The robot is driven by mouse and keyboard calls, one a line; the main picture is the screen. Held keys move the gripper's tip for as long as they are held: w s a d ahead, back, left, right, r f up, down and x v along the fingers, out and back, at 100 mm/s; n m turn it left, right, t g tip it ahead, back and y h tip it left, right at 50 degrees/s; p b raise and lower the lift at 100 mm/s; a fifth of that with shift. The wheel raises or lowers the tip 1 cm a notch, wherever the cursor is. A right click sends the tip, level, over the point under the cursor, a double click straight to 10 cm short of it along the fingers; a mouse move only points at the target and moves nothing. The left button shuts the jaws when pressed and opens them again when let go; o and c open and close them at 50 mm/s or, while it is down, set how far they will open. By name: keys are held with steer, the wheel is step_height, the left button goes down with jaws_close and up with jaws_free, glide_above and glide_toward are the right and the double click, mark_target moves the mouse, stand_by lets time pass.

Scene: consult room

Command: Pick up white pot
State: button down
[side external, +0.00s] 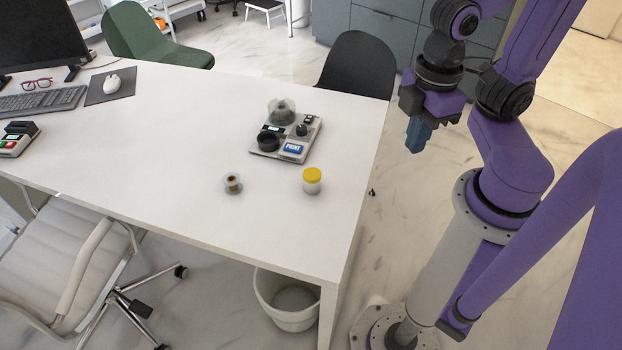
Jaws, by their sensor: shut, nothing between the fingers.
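A small white pot with a yellow lid (312,182) stands upright on the white table, near the table's right end. My gripper (417,142) is to the right of the table and higher in the picture than the pot. Its blue fingers point down. They are shut and hold nothing. The gripper is well apart from the pot.
Behind the pot, a grey device (268,153) carries several parts, including a blue label. A small clear round item with brown inside (232,184) is left of the pot. The white table (170,150) is bare around them. A dark chair (357,68) stands behind.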

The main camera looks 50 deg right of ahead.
steer(key=shift+c, duration=2.1)
jaws_free()
steer(key=shift+w, duration=0.1)
steer(key=m, duration=3.2)
glide_above(312, 173)
step_height(312, 173, down, 10)
steer(key=f, duration=0.7)
steer(key=d+f, duration=0.1)
steer(key=f, duration=0.3)
steer(key=shift+f, duration=0.25)
steer(key=shift+a+f, duration=0.15)
steer(key=shift+f, duration=0.75)
steer(key=shift+a+f, duration=0.2)
steer(key=shift+f, duration=0.7)
steer(key=shift+a+f, duration=0.15)
steer(key=shift+f, duration=0.75)
